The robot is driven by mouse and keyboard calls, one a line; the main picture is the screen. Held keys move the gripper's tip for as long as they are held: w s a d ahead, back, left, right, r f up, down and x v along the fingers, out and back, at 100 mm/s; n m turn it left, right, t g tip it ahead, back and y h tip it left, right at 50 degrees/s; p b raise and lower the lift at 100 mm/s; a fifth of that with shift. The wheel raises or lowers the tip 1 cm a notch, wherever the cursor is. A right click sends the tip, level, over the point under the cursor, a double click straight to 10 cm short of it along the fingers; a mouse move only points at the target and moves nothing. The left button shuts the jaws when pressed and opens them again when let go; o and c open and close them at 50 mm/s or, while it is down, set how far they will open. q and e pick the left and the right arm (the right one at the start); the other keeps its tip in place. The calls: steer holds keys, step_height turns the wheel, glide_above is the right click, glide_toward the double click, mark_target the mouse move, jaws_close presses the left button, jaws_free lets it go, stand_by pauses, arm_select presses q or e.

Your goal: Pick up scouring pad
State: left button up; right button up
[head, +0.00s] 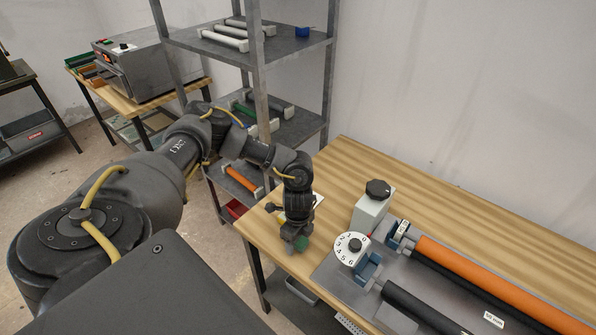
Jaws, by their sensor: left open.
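A small green patch, which looks like the scouring pad (303,244), shows at the left end of the wooden workbench (405,180). My left gripper (294,243) points down over it at the bench's left edge. The gripper is open, with its fingers at or around the pad; I cannot tell whether they touch it. The gripper hides most of the pad. My right gripper is not in view.
On the bench, right of the gripper, stands the plate processor (330,260) with a numbered dial, a grey box with a black knob (372,205), an orange roller (470,265) and a black roller (425,310). A metal shelf (290,50) stands behind my left arm.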

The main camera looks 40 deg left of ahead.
arm_select(q)
steer(key=c, duration=1.1)
steer(key=shift+o, duration=0.2)
step_height(320, 180, up, 10)
steer(key=b, duration=0.1)
steer(key=shift+b, duration=0.4)
